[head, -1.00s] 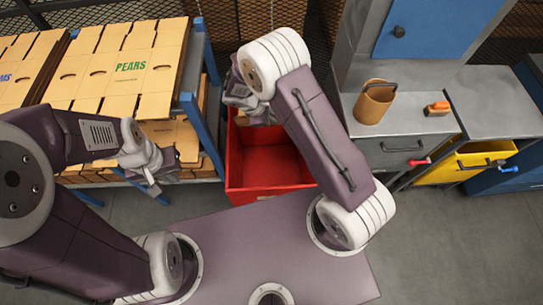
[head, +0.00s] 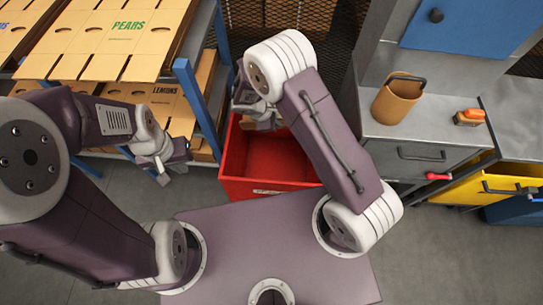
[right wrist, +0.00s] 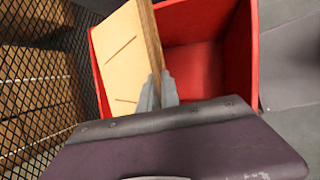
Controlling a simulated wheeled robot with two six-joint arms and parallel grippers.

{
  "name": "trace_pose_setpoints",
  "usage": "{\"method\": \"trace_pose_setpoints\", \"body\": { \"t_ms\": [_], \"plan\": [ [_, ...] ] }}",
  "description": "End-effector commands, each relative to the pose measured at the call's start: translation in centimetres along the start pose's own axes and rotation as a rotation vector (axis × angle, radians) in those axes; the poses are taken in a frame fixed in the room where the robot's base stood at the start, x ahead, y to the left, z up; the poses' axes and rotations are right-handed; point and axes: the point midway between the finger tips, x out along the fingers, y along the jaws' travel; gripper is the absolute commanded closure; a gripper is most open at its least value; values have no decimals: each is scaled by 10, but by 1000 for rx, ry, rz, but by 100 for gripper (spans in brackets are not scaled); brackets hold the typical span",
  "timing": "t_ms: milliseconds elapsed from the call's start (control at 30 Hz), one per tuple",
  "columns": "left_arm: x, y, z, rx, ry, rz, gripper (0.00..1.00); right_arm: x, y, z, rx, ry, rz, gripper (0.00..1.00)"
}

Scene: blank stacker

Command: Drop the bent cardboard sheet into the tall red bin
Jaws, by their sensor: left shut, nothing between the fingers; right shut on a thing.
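The tall red bin (head: 268,184) stands on the floor just beyond my base, its open top facing up. My right gripper (head: 254,112) is over the back left part of the bin. In the right wrist view my right gripper (right wrist: 158,94) is shut on the bent cardboard sheet (right wrist: 122,62), a tan panel with slits, held tilted over the left side of the red bin (right wrist: 210,65). In the head view the sheet is mostly hidden by the gripper. My left gripper (head: 166,168) is shut and empty, left of the bin.
A blue-framed rack (head: 190,85) with stacked flat cartons stands left of the bin. A grey workbench (head: 425,115) with a brown cup (head: 397,100) and an orange-topped item (head: 468,117) is at right. Wire mesh stands behind.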

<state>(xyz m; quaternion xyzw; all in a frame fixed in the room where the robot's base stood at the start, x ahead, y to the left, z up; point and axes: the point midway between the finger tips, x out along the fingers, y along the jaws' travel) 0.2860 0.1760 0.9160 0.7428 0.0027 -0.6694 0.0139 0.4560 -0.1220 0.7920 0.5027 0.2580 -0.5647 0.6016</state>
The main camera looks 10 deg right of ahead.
Motion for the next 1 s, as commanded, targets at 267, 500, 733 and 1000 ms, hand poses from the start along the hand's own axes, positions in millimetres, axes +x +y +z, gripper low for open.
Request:
{"method": "trace_pose_setpoints", "body": {
  "t_ms": [267, 500, 733, 1000],
  "plan": [
    [36, -1, 4, 0, 0, 0, 100, 39, -14, -16, 0, 0, 0, 100],
    [40, -1, 4, 0, 0, 0, 100, 44, -16, -19, 1, 1, 1, 100],
    [40, -1, 4, 0, 0, 0, 100, 44, -16, -19, 1, 1, 0, 68],
    [40, -1, 4, 0, 0, 0, 100, 44, -16, -18, 0, 0, 0, 68]
  ]
}}
